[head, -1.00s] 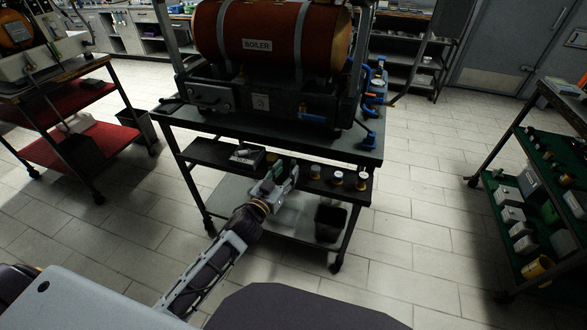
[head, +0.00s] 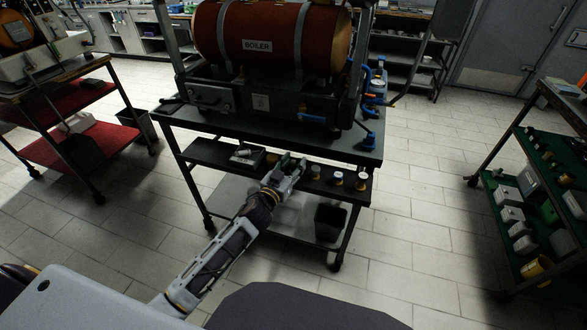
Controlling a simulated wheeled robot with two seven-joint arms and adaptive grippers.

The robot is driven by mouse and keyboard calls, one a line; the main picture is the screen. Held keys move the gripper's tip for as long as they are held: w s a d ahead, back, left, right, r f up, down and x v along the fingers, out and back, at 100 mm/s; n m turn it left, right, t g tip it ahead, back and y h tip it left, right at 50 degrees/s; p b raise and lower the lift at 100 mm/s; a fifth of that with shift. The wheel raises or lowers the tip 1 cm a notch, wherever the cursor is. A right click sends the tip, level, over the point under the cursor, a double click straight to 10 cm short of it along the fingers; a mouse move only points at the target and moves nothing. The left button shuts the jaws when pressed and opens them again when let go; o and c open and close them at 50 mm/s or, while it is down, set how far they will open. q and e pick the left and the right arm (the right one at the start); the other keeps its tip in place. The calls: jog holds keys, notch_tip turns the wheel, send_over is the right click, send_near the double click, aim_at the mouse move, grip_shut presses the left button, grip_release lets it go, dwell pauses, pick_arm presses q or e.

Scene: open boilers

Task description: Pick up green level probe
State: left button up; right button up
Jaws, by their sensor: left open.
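My left gripper (head: 290,164) reaches from the lower left to the middle shelf (head: 216,156) of the boiler cart, with its fingers apart. A small dark green piece (head: 283,160) shows at its fingertips. It may be the green level probe, but it is too small and too covered by the gripper to be sure. I cannot tell whether the fingers touch it. My right gripper is not in view.
The red boiler (head: 268,38) stands on the cart's top (head: 230,122), above the shelf. Several small yellow-and-white parts (head: 337,178) stand right of my gripper. A tray (head: 246,157) lies left of it. A black bin (head: 329,222) is on the lower shelf.

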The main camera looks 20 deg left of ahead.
pick_arm(q)
jog(key=shift+w, duration=0.2)
dwell(0.4)
grip_shut()
